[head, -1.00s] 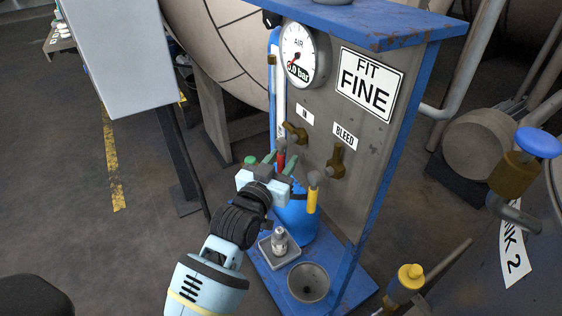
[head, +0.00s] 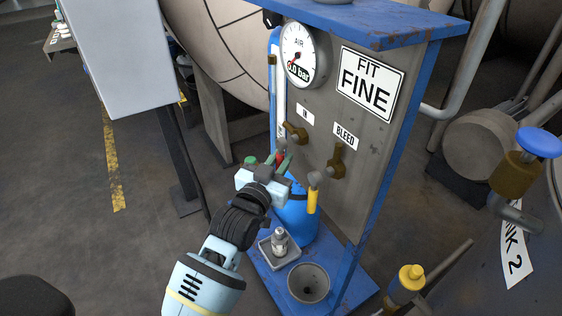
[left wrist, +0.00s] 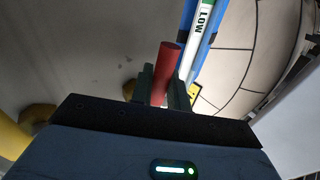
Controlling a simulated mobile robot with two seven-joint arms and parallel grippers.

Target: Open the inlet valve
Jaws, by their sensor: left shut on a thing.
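The inlet valve (head: 296,135) is a brass fitting under the IN label on the grey panel. Its red handle (head: 279,157) hangs below it and is partly hidden by my gripper in the head view. My left gripper (head: 276,166) is shut on this handle. In the left wrist view the red handle (left wrist: 168,65) stands between the two dark green fingers (left wrist: 160,88). The air gauge (head: 298,55) above has its needle pointing low left, and its readout looks like 0.0 bar. My right gripper is not in view.
To the right, the BLEED valve (head: 337,162) has a yellow handle (head: 313,201) hanging close to my gripper. A blue cylinder (head: 299,226) stands behind my wrist. Open floor lies left.

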